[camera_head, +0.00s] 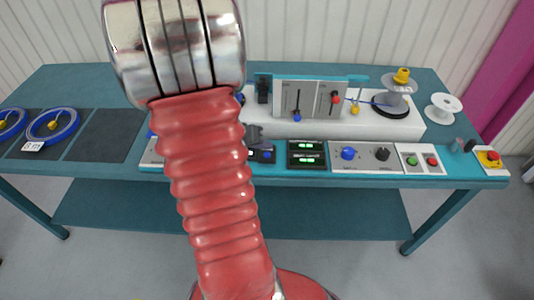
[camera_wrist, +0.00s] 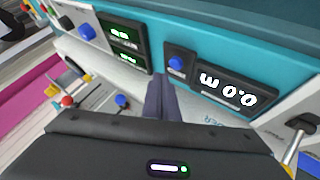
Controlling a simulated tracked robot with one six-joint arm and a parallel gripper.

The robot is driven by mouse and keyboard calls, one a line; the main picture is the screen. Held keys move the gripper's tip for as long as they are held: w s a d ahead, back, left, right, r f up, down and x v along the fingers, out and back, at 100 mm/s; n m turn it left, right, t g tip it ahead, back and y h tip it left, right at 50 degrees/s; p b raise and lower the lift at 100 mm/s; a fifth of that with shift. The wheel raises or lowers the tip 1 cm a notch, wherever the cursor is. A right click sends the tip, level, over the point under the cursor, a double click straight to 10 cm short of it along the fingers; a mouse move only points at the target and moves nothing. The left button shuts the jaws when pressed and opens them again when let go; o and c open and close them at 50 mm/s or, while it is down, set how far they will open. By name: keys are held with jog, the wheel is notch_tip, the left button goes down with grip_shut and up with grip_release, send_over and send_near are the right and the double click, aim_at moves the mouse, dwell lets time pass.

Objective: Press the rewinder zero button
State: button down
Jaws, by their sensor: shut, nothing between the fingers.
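In the wrist view, a blue button (camera_wrist: 177,63) sits on a dark square plate beside a black length display (camera_wrist: 228,90).
A green-lit double display (camera_head: 307,155), a panel with blue and black knobs (camera_head: 365,154), green and red buttons (camera_head: 421,160) and a red emergency stop (camera_head: 493,155) line the teal bench's front. A lever panel (camera_head: 300,98) stands behind. A reel (camera_head: 397,88) and blue cable coils (camera_head: 52,124) flank them.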

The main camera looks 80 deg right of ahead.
jog(key=shift+r, duration=2.2)
jog(key=w+a+r+n+t+y, duration=0.25)
jog(key=w+a+n, duration=0.35)
jog(key=a, duration=0.7)
jog(key=w+a+r+n+t+y, duration=0.2)
jog(key=w+a+r+n+t, duration=0.15)
jog(key=w+a, duration=0.7)
jog(key=w+a+r+n+t+y, duration=0.1)
jog(key=a+r+n+t, duration=0.1)
jog(key=a, duration=0.9)
jog(key=w+a+r+n+t+y, duration=0.1)
jog(key=a+r+n+t+y, duration=0.1)
jog(key=a+r, duration=0.4)
jog(key=a+n+t, duration=0.1)
jog(key=a+n, duration=0.1)
jog(key=a, duration=0.3)
jog(key=shift+a+r+n, duration=0.25)
jog(key=shift+a+n, duration=0.05)
jog(key=shift+n, duration=0.05)
